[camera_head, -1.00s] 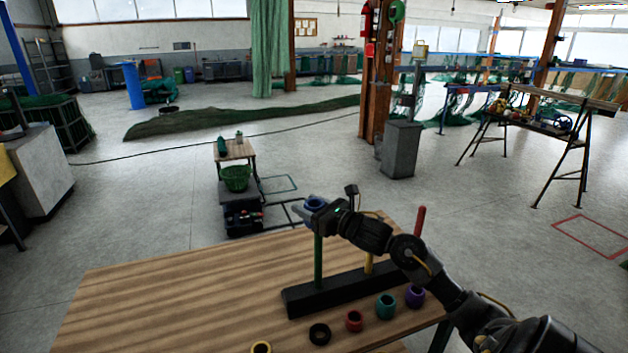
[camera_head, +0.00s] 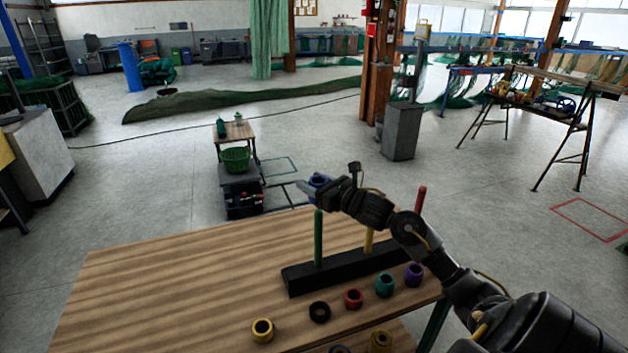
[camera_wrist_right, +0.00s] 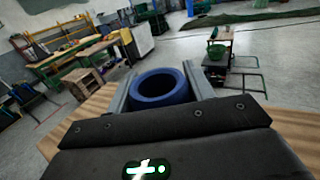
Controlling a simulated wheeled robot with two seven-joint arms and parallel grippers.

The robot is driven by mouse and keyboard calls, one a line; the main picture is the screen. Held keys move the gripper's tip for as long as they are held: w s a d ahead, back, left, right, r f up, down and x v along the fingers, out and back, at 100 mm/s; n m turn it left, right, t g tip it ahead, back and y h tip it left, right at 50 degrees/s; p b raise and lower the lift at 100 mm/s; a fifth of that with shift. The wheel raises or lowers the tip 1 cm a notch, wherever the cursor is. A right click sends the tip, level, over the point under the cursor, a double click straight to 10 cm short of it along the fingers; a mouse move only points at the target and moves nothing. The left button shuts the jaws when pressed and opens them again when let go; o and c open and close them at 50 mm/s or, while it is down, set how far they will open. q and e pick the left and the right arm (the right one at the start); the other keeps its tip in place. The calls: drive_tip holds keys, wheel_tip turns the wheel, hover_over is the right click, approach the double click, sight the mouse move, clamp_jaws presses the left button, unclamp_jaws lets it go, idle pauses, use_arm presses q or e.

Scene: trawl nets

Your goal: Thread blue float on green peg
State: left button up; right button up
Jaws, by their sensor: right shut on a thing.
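The blue float (camera_head: 319,181) is a ring held between the fingers of my right gripper (camera_head: 312,187). In the right wrist view the blue float (camera_wrist_right: 161,88) sits between the two fingers (camera_wrist_right: 160,84), its hole facing up. The green peg (camera_head: 318,239) stands upright at the left end of a black base (camera_head: 345,268) on the table. In the head view the float appears just above the peg's top; whether it is exactly over it in depth I cannot tell. The peg does not show in the wrist view. My left gripper is not in view.
A yellow peg (camera_head: 368,241) and a red peg (camera_head: 420,200) stand on the same base. Yellow (camera_head: 262,330), black (camera_head: 319,312), red (camera_head: 353,298), teal (camera_head: 384,284) and purple (camera_head: 414,275) rings lie in front. The left of the wooden table (camera_head: 170,290) is clear.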

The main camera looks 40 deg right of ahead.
wheel_tip(320, 180, down, 8)
drive_tip(key=b, duration=0.7)
idle(0.3)
drive_tip(key=o, duration=1.1)
drive_tip(key=shift+s+f, duration=0.1)
drive_tip(key=shift+s, duration=0.35)
drive_tip(key=shift+s+d+b, duration=0.25)
drive_tip(key=shift+s+b, duration=0.3)
drive_tip(key=shift+s, duration=1.1)
drive_tip(key=shift+s+d+b, duration=0.25)
drive_tip(key=shift+s+b, duration=0.3)
drive_tip(key=shift+s, duration=1.1)
drive_tip(key=shift+s+d+b, duration=0.25)
drive_tip(key=shift+s+b, duration=0.3)
drive_tip(key=shift+s, duration=1.1)
